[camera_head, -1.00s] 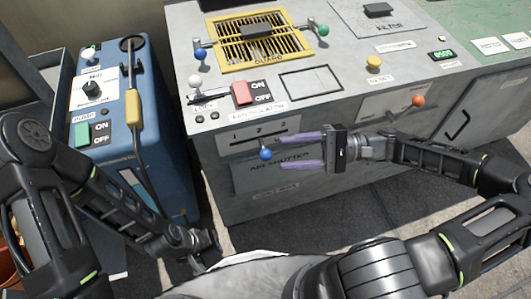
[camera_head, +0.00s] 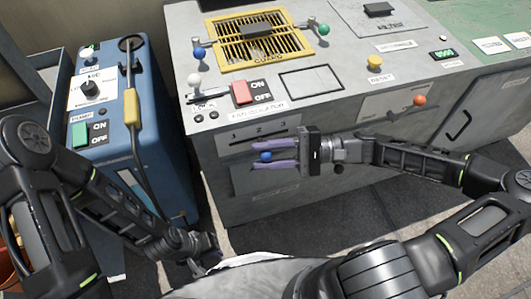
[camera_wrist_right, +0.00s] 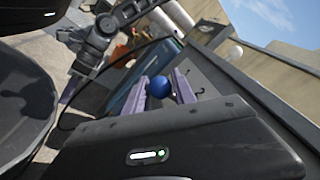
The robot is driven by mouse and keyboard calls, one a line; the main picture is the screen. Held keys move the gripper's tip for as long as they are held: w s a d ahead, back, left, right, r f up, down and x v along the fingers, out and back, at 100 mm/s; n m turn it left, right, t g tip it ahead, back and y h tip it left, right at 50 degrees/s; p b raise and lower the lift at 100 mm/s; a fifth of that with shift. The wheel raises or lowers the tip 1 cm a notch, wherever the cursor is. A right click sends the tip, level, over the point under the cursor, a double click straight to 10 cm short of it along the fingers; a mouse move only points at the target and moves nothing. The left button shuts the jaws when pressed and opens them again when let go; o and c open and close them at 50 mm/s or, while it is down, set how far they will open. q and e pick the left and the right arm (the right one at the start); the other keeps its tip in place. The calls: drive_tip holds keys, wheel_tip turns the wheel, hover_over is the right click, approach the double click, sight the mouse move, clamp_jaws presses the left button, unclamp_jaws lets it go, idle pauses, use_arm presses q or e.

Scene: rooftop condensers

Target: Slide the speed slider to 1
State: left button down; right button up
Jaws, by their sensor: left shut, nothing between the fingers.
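The slider plate (camera_head: 240,138) on the front of the grey cabinet carries the digits 1, 2 and 3. Its blue ball knob (camera_head: 265,156) sits roughly below the 2; its exact setting is hard to read. My right gripper (camera_head: 269,154) reaches in from the right, with its purple fingers apart, one above and one below the knob. In the right wrist view the blue knob (camera_wrist_right: 159,87) shows between the spread fingers; I cannot tell whether either touches it. My left gripper (camera_head: 213,248) is shut and empty, low in front of the blue unit.
A red ON/OFF switch (camera_head: 242,92), a white ball knob (camera_head: 194,79) and a yellow guard (camera_head: 259,39) sit above the slider. An orange knob (camera_head: 419,101) is farther right on the front. The blue pump unit (camera_head: 150,150) stands at left, with floor between it and the cabinet.

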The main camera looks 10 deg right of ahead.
clamp_jaws()
idle(1.0)
